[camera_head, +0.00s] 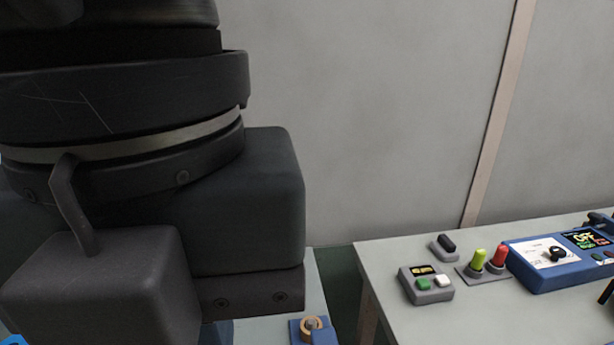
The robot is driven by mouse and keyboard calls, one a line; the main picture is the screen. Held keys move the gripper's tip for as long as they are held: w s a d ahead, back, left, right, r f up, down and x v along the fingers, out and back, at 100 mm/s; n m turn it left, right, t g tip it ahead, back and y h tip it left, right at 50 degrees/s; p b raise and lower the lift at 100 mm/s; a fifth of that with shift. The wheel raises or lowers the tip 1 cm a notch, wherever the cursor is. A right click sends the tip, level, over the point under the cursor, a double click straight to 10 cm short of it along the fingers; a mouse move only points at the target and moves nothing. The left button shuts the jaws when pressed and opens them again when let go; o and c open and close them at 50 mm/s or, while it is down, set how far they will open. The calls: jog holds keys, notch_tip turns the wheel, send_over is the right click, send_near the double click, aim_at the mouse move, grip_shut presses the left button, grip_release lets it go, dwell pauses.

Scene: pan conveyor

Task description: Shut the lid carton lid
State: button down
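No lid carton and no lid can be made out in this view. My dark wrist and the body of my gripper (240,220) fill the left half of the picture, very close to the camera. The fingers do not show, so I cannot see whether they are open, shut or holding anything. What lies behind and below this dark bulk is hidden.
A pale table (390,270) stands at the right, with a grey button box (426,287), a green and red knob panel (487,268) and a blue control unit (560,262). A blue block with a tan ring (312,326) sits at bottom centre. A gap separates the two surfaces.

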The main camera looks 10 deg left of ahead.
notch_tip(320, 180, down, 10)
jog(key=b, duration=1)
jog(key=shift+r, duration=0.15)
dwell(6.4)
